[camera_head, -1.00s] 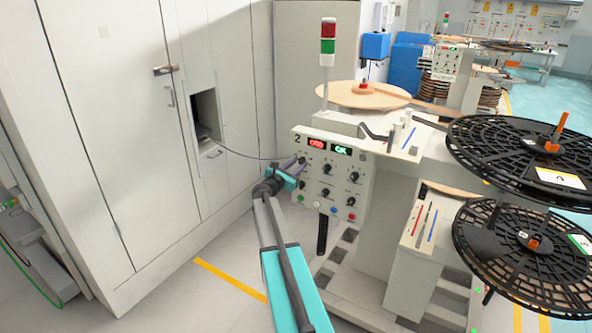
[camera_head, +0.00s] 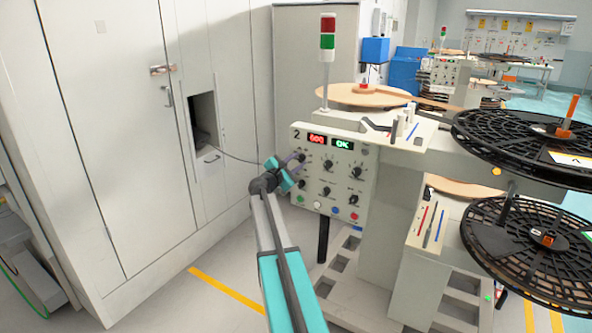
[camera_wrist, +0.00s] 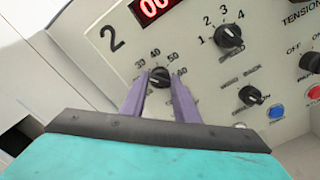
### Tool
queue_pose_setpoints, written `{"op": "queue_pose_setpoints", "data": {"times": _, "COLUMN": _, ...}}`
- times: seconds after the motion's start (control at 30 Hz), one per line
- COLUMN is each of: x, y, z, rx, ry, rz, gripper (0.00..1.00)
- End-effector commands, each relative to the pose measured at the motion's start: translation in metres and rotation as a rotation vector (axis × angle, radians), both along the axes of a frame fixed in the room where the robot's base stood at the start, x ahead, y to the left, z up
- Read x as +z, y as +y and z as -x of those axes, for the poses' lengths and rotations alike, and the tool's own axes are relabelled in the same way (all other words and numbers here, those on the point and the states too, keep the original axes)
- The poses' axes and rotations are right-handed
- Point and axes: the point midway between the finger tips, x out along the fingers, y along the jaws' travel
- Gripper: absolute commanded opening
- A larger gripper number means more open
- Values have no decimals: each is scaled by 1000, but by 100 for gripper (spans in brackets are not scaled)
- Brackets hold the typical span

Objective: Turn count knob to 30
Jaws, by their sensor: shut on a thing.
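The count knob (camera_wrist: 159,78) is a black knob on the panel, ringed by printed numbers; 30, 40, 50 and 60 are readable in the wrist view. My gripper (camera_wrist: 159,90) has its two purple fingers on either side of this knob, closed on it. The fingers hide part of the dial, and I cannot tell which number the knob points to. In the head view my gripper (camera_head: 297,160) meets the upper left of the white control panel (camera_head: 314,181) of station 2. The red display (camera_head: 317,138) is lit, its digits hard to read; it also shows in the wrist view (camera_wrist: 155,8).
Other black knobs (camera_wrist: 229,37) (camera_wrist: 251,96) sit close right of my fingers. Blue (camera_wrist: 276,112) and red buttons are further right. A grey cabinet (camera_head: 110,150) stands left of the arm. Black reels (camera_head: 530,140) stand at the right.

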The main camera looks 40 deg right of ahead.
Motion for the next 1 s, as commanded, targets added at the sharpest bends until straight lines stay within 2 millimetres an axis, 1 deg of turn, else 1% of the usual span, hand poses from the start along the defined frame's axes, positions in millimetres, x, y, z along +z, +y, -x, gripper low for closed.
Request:
{"op": "queue_pose_setpoints", "data": {"times": 0.03, "x": -3, "y": -3, "z": 2, "rx": -4, "ry": -22, "rz": -2, "gripper": 5}}
{"op": "queue_pose_setpoints", "data": {"times": 0.4, "x": 0, "y": -3, "z": 1, "rx": -3, "ry": -136, "rz": -31, "gripper": 5}}
{"op": "queue_pose_setpoints", "data": {"times": 0.93, "x": 2, "y": -2, "z": 1, "rx": -3, "ry": -151, "rz": -35, "gripper": 5}}
{"op": "queue_pose_setpoints", "data": {"times": 0.97, "x": 2, "y": -2, "z": 1, "rx": -3, "ry": -151, "rz": -35, "gripper": 33}}
{"op": "queue_pose_setpoints", "data": {"times": 1.0, "x": 2, "y": -2, "z": 1, "rx": -3, "ry": -151, "rz": -35, "gripper": 40}}
